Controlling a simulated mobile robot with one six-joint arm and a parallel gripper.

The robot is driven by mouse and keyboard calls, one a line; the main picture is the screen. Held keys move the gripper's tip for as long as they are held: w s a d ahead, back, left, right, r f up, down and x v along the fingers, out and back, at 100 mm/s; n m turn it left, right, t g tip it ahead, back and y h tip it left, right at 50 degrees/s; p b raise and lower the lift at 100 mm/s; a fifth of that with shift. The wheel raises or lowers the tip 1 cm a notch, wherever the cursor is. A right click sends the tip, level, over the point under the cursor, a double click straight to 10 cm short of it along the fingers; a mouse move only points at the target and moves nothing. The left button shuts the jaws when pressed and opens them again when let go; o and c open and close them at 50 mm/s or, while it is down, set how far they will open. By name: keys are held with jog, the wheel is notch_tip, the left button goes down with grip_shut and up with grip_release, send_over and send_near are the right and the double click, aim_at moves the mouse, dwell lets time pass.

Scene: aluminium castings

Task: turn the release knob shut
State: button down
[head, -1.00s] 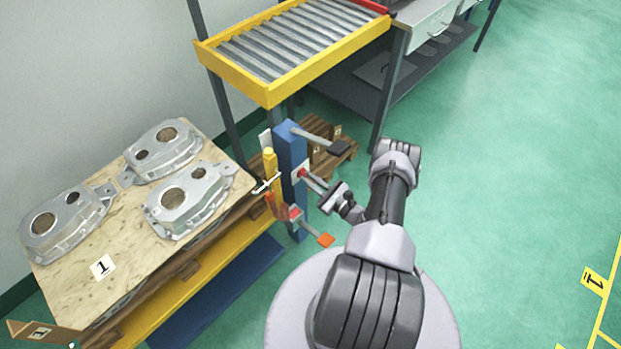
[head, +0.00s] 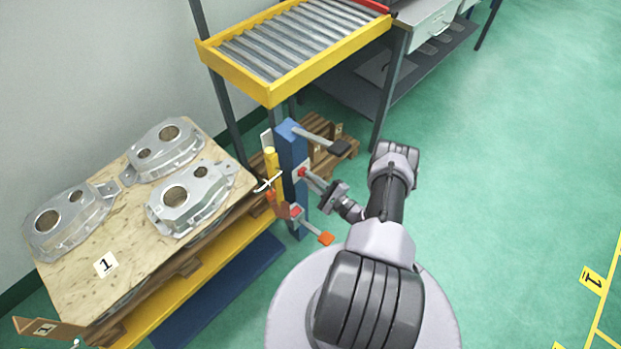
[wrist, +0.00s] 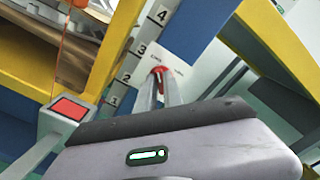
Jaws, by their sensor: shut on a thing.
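The release knob (head: 302,173) is a small red knob on a pale plate on the side of the blue post (head: 291,155). In the wrist view the red knob (wrist: 160,71) shows at the tips of my fingers, below a white label. My gripper (head: 306,175) reaches the post from the right, and its fingers are shut on the knob. The fingers also show in the wrist view (wrist: 160,88), close together. They hide part of the knob, and I cannot tell how far it is turned.
The yellow-framed roller conveyor (head: 270,95) stands behind. Several castings (head: 187,200) lie on the board at left. Green floor at right is clear.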

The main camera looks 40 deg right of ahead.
dwell(0.3)
jog(key=c, duration=1.5)
grip_release()
jog(key=s+p, duration=0.1)
jog(key=s, duration=0.4)
jog(key=s+d+p, duration=0.1)
jog(key=s, duration=0.5)
jog(key=s+p, duration=0.1)
jog(key=s, duration=0.5)
jog(key=shift+s+d, duration=0.15)
jog(key=shift+s, duration=0.05)
